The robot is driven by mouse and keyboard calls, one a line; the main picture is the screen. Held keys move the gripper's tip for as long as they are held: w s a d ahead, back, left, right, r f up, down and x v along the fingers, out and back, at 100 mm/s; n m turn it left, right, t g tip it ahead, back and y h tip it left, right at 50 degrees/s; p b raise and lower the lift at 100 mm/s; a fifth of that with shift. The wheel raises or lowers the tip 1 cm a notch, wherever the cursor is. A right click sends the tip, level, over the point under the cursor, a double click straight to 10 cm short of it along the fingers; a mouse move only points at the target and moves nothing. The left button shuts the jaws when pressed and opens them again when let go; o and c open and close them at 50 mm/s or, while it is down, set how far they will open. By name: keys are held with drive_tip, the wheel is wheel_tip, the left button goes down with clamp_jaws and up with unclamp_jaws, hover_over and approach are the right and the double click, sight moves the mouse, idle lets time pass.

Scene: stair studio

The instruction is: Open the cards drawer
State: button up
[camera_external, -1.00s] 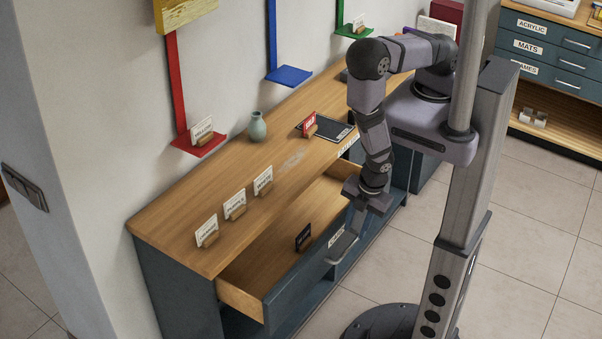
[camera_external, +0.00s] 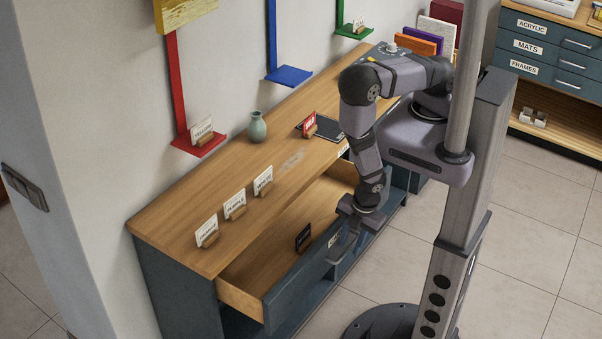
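The cards drawer (camera_external: 290,299) is a blue-fronted wooden drawer in the blue cabinet (camera_external: 175,285). It stands pulled well out, and its wooden inside shows. A black card (camera_external: 303,238) stands inside. A small white label sits on the drawer front, partly hidden and hard to read now. My gripper (camera_external: 347,243) is at the outer face of the drawer front, by the metal handle. It overlaps the handle in view, so I cannot tell whether the fingers are around it, touching it, or shut.
The wooden cabinet top (camera_external: 165,218) holds several white cards in stands, a red card (camera_external: 309,125), a dark tablet (camera_external: 331,131) and a green vase (camera_external: 257,128). Colored shelves hang on the wall. Another drawer unit (camera_external: 550,60) stands at the back right. The tiled floor is open at right.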

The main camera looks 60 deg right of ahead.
clamp_jaws()
drive_tip(key=shift+s, duration=0.15)
drive_tip(key=s, duration=0.4)
drive_tip(key=shift+w, duration=0.1)
unclamp_jaws()
